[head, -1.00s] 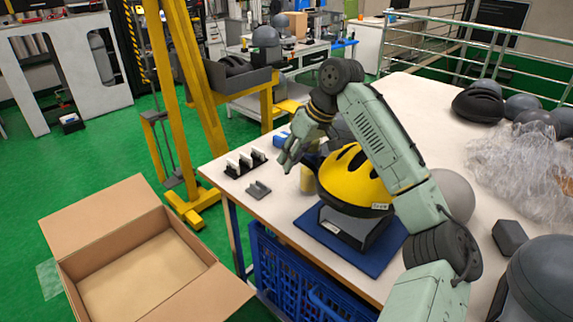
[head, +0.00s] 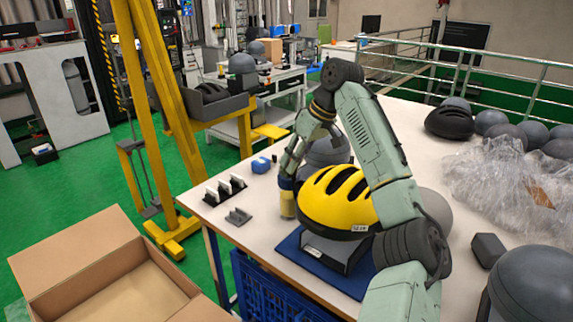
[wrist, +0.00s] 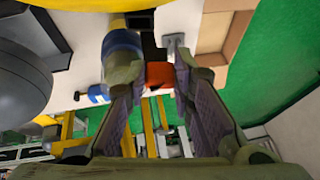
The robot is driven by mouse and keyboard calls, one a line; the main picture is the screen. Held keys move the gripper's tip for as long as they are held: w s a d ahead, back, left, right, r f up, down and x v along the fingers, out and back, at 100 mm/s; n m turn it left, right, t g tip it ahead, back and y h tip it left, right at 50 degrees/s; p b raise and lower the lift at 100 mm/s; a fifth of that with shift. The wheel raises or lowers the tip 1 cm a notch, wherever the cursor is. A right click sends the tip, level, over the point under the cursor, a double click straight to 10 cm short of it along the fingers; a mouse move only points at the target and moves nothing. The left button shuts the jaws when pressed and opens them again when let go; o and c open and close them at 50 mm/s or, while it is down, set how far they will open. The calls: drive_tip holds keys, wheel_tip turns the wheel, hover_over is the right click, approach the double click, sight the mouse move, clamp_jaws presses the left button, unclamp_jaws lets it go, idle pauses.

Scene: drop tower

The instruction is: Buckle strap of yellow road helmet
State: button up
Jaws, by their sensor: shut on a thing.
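The yellow road helmet (head: 335,200) with black vents sits on a grey-black stand on a blue mat (head: 318,270) on the table. Its yellow edge (wrist: 80,4) shows at the top of the wrist view. My gripper (head: 288,172) is at the helmet's left side, fingers pointing down, close to a yellow can with a blue top (head: 287,200). In the wrist view my gripper (wrist: 160,68) is shut on a small red-orange buckle piece (wrist: 159,75), with a black strap (wrist: 150,45) leading up from it. The strap's other end is hidden.
Small holders with white cards (head: 225,189), a grey bracket (head: 238,216) and a blue item (head: 261,165) lie left of the can. Grey domes, a black helmet (head: 450,122) and clear plastic wrap (head: 510,185) fill the right. An open cardboard box (head: 85,265) stands below left.

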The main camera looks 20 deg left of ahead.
drive_tip(key=shift+w+d+b, duration=0.2)
drive_tip(key=shift+w+d, duration=0.1)
drive_tip(key=shift+d, duration=0.45)
drive_tip(key=shift+w+d+b, duration=0.2)
drive_tip(key=shift+w+d, duration=0.1)
drive_tip(key=shift+d, duration=0.4)
drive_tip(key=shift+s+f, duration=0.1)
drive_tip(key=shift+f, duration=0.5)
drive_tip(key=shift+s+a+f+b, duration=0.15)
drive_tip(key=shift+f+b, duration=0.4)
drive_tip(key=shift+f, duration=0.55)
drive_tip(key=shift+f, duration=0.3)
drive_tip(key=o, duration=0.8)
drive_tip(key=shift+o, duration=0.2)
